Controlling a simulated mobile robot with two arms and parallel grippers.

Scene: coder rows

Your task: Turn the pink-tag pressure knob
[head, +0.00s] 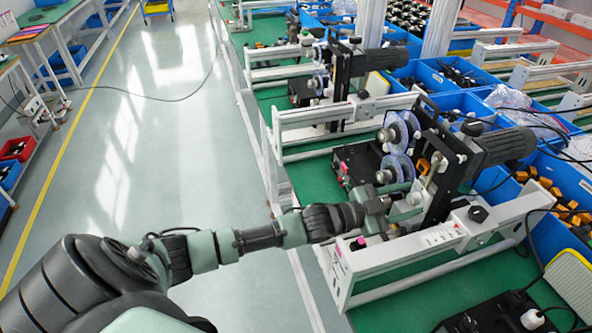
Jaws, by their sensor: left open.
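The nearest coder machine (440,175) stands on the green bench, with two clear-blue reels (397,168) and a black motor. My left arm reaches in from the lower left. My left gripper (410,201) is open at the machine's lower front, with one finger above and one below a small pale round knob (416,198). I cannot tell whether the fingers touch it. A small pink tag (361,241) shows just below my wrist, and another pink spot (342,167) is on the black box. Which knob the pink tag belongs to is unclear, as my wrist hides part of that area. My right gripper is not in view.
A white rail frame (360,268) crosses in front of and below my left wrist. A second coder machine (340,75) stands farther back. Blue bins (567,180) with parts line the right side. The floor aisle (150,130) at left is open.

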